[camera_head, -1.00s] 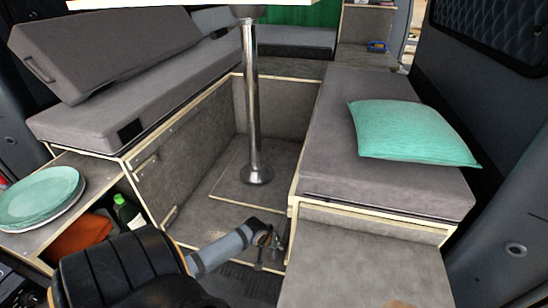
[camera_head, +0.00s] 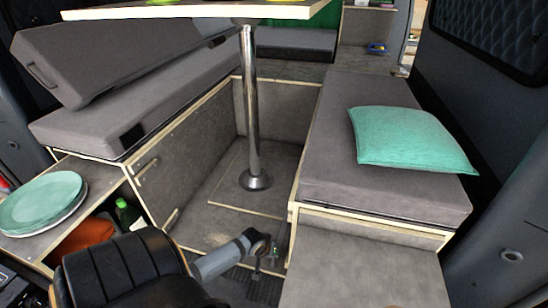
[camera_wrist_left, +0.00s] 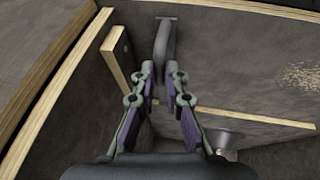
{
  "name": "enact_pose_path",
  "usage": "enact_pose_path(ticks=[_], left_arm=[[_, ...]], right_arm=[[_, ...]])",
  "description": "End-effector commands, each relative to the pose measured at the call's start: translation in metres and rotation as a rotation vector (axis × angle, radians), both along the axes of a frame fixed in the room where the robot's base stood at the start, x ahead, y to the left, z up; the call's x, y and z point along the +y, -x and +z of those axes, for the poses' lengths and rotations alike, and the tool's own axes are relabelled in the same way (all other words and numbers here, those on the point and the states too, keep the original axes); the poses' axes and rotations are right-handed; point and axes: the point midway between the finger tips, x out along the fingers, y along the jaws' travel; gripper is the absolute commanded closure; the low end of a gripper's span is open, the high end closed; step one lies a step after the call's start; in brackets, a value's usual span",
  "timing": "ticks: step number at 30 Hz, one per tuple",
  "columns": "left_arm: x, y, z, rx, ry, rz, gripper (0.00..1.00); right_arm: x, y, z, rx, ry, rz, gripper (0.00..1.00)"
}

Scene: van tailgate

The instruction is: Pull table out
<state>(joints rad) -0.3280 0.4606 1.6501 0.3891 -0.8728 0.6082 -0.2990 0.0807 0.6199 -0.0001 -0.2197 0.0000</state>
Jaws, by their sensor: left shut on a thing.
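A tabletop with a pale edge (camera_head: 200,11) stands on a chrome post (camera_head: 250,110), whose round base (camera_head: 256,180) rests on the grey floor board between two benches. In the head view my left gripper (camera_head: 270,258) is low, near the front end of the right bench box; its fingers are small and partly hidden there. In the left wrist view my left gripper (camera_wrist_left: 160,80) is shut on a dark grey handle (camera_wrist_left: 164,42) fixed to a grey panel. The handle is not clear in the head view. My right gripper does not show.
Plates (camera_head: 42,200) lie on a shelf at the left, with a green bottle (camera_head: 128,214) nearby. A teal pillow (camera_head: 410,138) lies on the right bench (camera_head: 335,165). A grey surface (camera_head: 365,268) lies before that bench.

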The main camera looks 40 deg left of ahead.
Motion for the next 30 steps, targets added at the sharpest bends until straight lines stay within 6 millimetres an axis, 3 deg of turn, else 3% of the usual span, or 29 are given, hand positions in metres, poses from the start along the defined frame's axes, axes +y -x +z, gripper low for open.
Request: enact_pose_path(ticks=[1, 12, 30], left_arm=[[-0.007, 0.013, 0.003, 0.016, 0.011, 0.005, 1.0], [-0.04, 0.074, 0.003, 0.018, 0.011, 0.006, 1.0], [-0.089, 0.163, 0.0, 0.016, 0.008, 0.007, 1.0]], right_arm=[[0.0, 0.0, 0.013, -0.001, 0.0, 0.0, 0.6], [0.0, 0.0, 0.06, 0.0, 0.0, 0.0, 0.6], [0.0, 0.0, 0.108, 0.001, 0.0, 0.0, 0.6]])
